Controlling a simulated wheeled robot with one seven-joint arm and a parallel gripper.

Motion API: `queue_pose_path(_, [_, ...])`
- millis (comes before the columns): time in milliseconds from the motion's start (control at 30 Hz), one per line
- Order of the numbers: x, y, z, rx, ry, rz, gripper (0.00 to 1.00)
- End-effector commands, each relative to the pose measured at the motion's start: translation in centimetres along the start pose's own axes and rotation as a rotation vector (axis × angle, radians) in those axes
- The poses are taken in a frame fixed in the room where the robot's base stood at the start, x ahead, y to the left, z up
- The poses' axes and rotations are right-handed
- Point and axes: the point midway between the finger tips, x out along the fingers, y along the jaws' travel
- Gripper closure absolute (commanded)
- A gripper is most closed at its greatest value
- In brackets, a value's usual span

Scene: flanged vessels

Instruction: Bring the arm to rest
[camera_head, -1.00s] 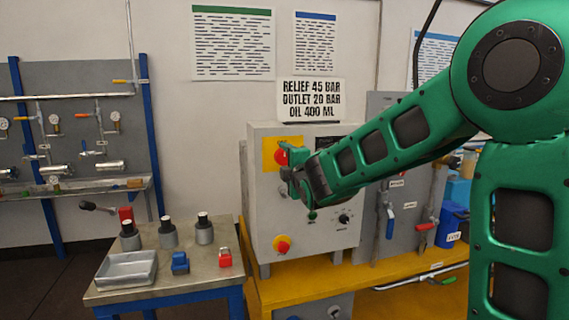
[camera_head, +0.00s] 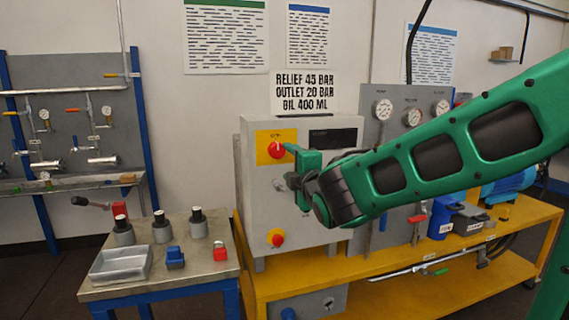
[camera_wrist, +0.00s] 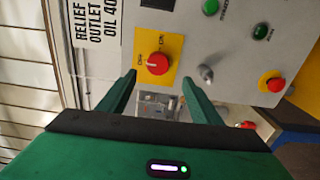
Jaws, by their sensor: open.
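My green arm reaches in from the right in the head view. My gripper (camera_head: 291,165) is in front of the grey control box (camera_head: 256,203), near its red rotary knob (camera_head: 276,149) on a yellow plate. In the wrist view my gripper (camera_wrist: 160,92) has its two green fingers spread apart with nothing between them. The red knob (camera_wrist: 158,63) shows beyond the fingertips, apart from them. Part of the box front is hidden behind my gripper and arm.
The box stands on a yellow bench (camera_head: 420,290) with gauges (camera_head: 383,108), a blue bin (camera_head: 441,216) and a blue motor (camera_head: 510,184). A side table (camera_head: 190,278) at left holds a metal tray (camera_head: 121,264), several cylinders, a blue block and a red padlock (camera_head: 220,251).

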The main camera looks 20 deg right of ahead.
Motion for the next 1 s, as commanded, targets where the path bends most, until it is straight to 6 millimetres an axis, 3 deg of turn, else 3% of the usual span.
queue_pose_path(567, [-0.5,-0.3,0.5,0.011,-0.009,-0.013,0.41])
queue_pose_path(667, [-0.9,-1.5,2.4,0.072,-0.050,-0.070,0.41])
queue_pose_path(767, [-2.1,-4.0,6.1,0.199,-0.138,-0.178,0.41])
queue_pose_path(867, [-4.7,-7.3,10.3,0.375,-0.265,-0.311,0.41])
queue_pose_path(1000, [-9.7,-11.9,15.1,0.636,-0.470,-0.477,0.41])
